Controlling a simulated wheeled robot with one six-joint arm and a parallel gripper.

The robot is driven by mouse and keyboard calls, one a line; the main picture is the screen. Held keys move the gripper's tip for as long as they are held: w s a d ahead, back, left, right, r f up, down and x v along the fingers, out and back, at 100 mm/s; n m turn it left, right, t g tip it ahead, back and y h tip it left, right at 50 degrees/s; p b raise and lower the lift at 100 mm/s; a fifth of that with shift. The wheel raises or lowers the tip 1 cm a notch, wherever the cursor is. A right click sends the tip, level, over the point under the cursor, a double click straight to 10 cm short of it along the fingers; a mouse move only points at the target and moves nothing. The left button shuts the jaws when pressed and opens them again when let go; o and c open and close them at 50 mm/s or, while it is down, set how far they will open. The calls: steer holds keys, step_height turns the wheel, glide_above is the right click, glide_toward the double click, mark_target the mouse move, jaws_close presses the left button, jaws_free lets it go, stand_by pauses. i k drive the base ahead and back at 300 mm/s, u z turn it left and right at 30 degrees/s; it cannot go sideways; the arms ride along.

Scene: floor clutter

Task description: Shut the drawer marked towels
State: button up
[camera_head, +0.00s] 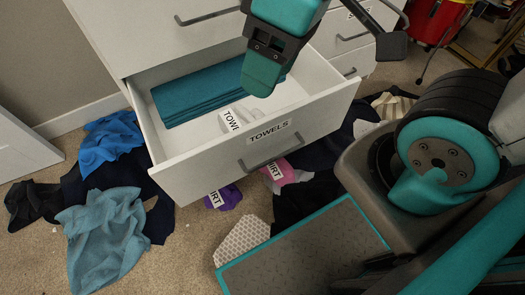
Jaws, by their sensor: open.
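The drawer marked TOWELS (215,166) is pulled well out of the white cabinet, low down near the floor. Its label (269,131) is on the front panel, above a grey bar handle (276,154). Inside lie a folded teal towel (195,97) and a white item with a partly hidden label starting "TOW" (232,121). My gripper (263,76) is open and appears above the drawer's open interior, behind its front panel in the picture. It hides part of the towel and the drawer's back. I see no contact with the front panel or handle.
Clothes lie around the drawer: a light blue cloth (103,235), a blue one (109,140), a pink labelled one (283,174) and a purple labelled one (222,197). Another white drawer unit (345,38) stands to the right. A red container (437,20) is at upper right.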

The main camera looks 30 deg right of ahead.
mark_target(177, 103)
steer(key=z, duration=1.95)
steer(key=k, duration=0.6)
steer(key=u, duration=1.35)
